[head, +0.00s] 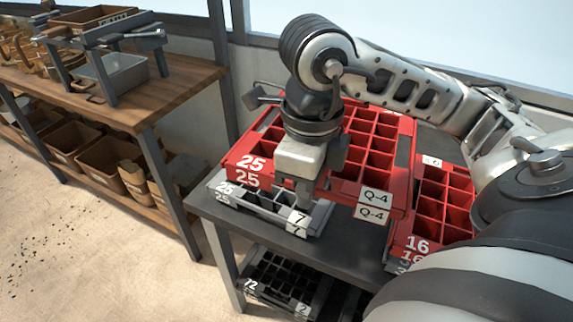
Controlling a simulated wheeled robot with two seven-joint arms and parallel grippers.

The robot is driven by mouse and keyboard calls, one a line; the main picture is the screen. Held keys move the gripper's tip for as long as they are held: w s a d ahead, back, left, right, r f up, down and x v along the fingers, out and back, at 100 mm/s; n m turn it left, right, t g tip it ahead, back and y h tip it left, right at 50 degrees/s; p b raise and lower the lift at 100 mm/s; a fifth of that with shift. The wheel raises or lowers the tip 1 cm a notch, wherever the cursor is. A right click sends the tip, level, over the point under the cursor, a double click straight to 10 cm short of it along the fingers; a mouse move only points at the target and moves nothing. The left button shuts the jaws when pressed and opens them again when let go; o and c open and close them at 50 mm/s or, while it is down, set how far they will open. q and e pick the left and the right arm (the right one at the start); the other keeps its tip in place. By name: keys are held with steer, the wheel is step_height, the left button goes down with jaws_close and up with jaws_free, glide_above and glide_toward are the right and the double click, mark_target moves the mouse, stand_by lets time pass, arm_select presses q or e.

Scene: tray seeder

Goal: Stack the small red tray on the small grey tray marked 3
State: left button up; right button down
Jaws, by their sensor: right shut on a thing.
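A red tray with square cells (376,127) is marked 25 on its left front and Q-4 on its right front. The doubled labels look like two red trays one on the other. My right gripper (304,192) points down at its front wall and is shut on it, as far as I can tell; the fingers hide the contact. Grey trays (318,221) marked 25 and 7 sit just in front and lower, partly under the gripper. I cannot read a 3 on any grey tray. My left gripper is not in view.
More red trays (418,233) marked 16 stand at the right of the dark table (340,262), partly behind my arm. Dark trays (272,286) lie on the shelf below. A wooden bench (150,100) with boxes stands at left, with open floor before it.

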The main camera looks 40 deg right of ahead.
steer(key=shift+d+m, duration=0.1)
steer(key=shift+m, duration=0.3)
steer(key=w+f, duration=0.1)
steer(key=w, duration=0.2)
steer(key=w+f, duration=0.1)
steer(key=w, duration=0.2)
steer(key=w+f, duration=0.2)
steer(key=w, duration=0.1)
steer(key=shift+d+p, duration=0.1)
steer(key=shift+p, duration=0.25)
steer(key=w+f, duration=0.4)
steer(key=f, duration=0.1)
steer(key=shift+d, duration=0.1)
steer(key=shift+w+f, duration=0.3)
steer(key=shift+f, duration=0.05)
step_height(320, 180, down, 3)
steer(key=shift+f, duration=0.1)
